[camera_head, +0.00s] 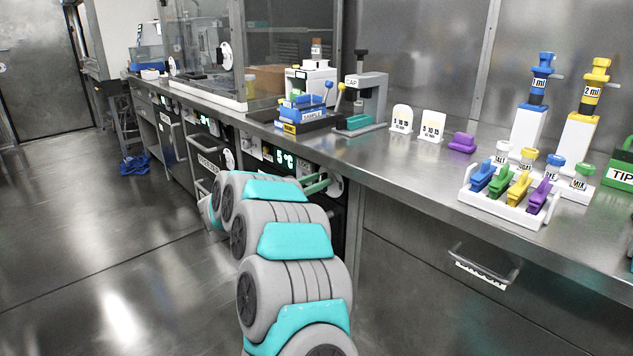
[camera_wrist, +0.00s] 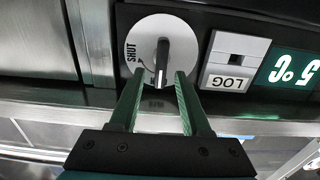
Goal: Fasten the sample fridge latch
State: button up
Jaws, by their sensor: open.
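The fridge latch is a round pale dial with a black handle (camera_wrist: 161,62) in the wrist view. Its handle stands upright in the picture, its white mark at the lower end, and the word SHUT is to its left on the dial. In the head view the dial (camera_head: 335,186) is partly hidden behind my gripper. My gripper (camera_wrist: 157,78) is open, its two green fingers on either side of the handle's lower end. I cannot tell whether they touch it. In the head view my gripper (camera_head: 318,184) is at the fridge front below the counter. The fridge display (camera_head: 285,159) reads 5 °C.
A LOG button (camera_wrist: 233,60) is right of the dial in the wrist view. A drawer handle (camera_head: 485,268) juts out at right.

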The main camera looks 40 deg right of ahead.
jog(key=shift+c, duration=0.2)
grip_shut()
dwell(0.4)
